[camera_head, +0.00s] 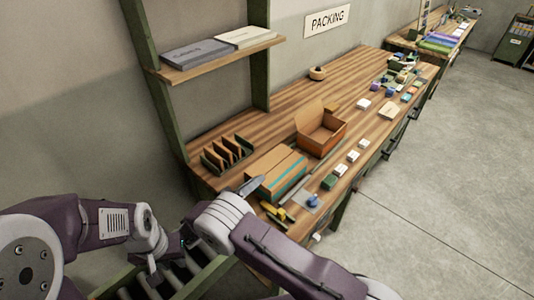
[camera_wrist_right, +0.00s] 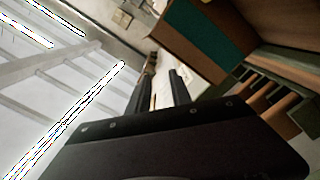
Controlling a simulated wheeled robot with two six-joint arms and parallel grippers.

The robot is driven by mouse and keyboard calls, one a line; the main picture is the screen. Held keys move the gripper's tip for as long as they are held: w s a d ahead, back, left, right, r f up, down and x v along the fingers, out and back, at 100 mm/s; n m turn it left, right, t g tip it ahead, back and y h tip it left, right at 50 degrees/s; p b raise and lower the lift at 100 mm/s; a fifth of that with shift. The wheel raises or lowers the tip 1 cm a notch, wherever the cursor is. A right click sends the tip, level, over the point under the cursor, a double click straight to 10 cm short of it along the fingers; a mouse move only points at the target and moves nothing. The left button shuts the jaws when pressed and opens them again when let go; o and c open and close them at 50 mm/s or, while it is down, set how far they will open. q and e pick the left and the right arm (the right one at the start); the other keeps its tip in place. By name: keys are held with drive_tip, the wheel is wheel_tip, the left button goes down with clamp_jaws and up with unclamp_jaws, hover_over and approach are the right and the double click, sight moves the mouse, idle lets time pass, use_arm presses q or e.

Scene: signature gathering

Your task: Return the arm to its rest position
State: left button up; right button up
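My left arm comes in from the left of the head view, and its gripper (camera_head: 152,262) points down over a green rack at the bottom. The head view does not show whether its fingers are apart. My right arm comes in from the bottom right and bends at its wrist, with a grey gripper part (camera_head: 250,187) beside the closed cardboard box (camera_head: 278,172). In the right wrist view, the two dark fingers of my right gripper (camera_wrist_right: 162,85) stand apart with nothing clearly held between them. The box's brown and teal side (camera_wrist_right: 215,35) shows beyond them.
The wooden bench (camera_head: 350,75) holds an open orange box (camera_head: 320,130), a file rack (camera_head: 228,152), a tape roll (camera_head: 317,73) and several small boxes. A shelf (camera_head: 215,58) with two flat boxes is above. A green rack (camera_head: 205,283) is below my arms. The floor at right is clear.

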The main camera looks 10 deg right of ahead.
drive_tip(key=w+d+r+m+g+h, duration=0.1)
drive_tip(key=d+r+m+g+h, duration=0.1)
drive_tip(key=d+r+m+g, duration=0.7)
drive_tip(key=s+d+r+g+y, duration=0.1)
drive_tip(key=s+d+y, duration=0.1)
drive_tip(key=s+d, duration=0.4)
drive_tip(key=s+d+r+g+y, duration=0.15)
drive_tip(key=s+d, duration=0.25)
drive_tip(key=d, duration=0.5)
drive_tip(key=s+a+f+n+g+y, duration=0.1)
drive_tip(key=s+f+y, duration=0.25)
drive_tip(key=s, duration=0.25)
drive_tip(key=s+a+f+n+y, duration=0.1)
drive_tip(key=s+f+y, duration=0.1)
drive_tip(key=s+y, duration=0.25)
drive_tip(key=s+a+f+n+t+y, duration=0.2)
drive_tip(key=a+f+n+y, duration=0.3)
drive_tip(key=a, duration=0.5)
drive_tip(key=f+n+t, duration=0.1)
drive_tip(key=n, duration=0.1)
drive_tip(key=shift+s+a+f+n, duration=0.15)
drive_tip(key=shift+a+f+n, duration=0.05)
drive_tip(key=shift+a+n, duration=0.2)
